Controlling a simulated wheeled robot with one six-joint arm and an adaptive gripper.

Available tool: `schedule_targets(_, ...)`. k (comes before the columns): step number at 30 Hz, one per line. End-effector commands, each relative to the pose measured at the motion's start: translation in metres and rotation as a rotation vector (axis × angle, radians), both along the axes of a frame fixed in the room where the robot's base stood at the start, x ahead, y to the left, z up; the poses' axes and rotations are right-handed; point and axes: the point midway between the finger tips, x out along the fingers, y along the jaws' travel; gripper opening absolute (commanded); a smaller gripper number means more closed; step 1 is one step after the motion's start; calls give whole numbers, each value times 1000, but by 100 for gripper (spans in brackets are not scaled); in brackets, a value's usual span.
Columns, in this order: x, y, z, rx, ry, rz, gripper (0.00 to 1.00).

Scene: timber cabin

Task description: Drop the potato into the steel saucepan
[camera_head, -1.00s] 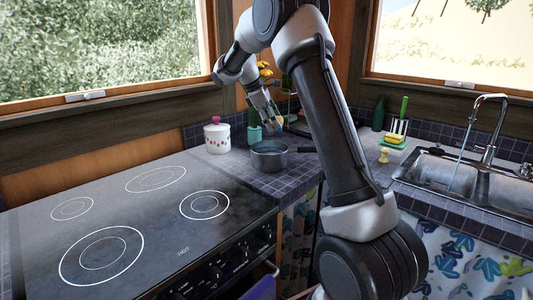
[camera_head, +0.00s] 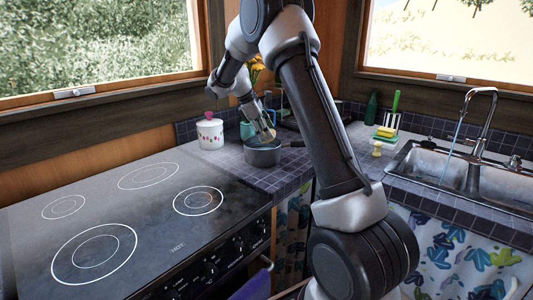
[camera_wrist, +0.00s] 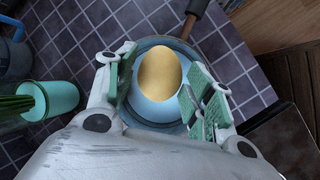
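The steel saucepan (camera_head: 263,157) stands on the tiled counter just beyond the stove, and its bluish inside (camera_wrist: 150,108) shows in the wrist view. The golden, egg-shaped potato (camera_wrist: 160,74) appears within the pan's outline, between my fingers in the picture. Gaps show on both sides of it, so the fingers do not appear to touch it. I cannot tell whether it rests on the pan's bottom. My gripper (camera_wrist: 163,85) is open, pointing down over the pan; in the head view my gripper (camera_head: 266,134) is just at the pan's rim.
A white lidded pot (camera_head: 210,132) stands left of the pan. A teal cup (camera_wrist: 62,100) with a green plant is close beside my gripper. The pan's brown handle (camera_wrist: 194,14) points away. The stove top (camera_head: 130,225) is empty; the sink (camera_head: 450,175) is at the right.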

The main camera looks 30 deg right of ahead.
Motion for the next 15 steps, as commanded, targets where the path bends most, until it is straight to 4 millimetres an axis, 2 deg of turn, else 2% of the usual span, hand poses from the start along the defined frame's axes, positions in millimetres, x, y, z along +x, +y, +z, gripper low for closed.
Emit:
schedule_targets(1,0,0,0,0,0,0,67)
schedule_targets(2,0,0,0,0,0,0,73)
schedule_targets(11,0,0,0,0,0,0,73)
schedule_targets(15,1,4,9,0,-2,0,73)
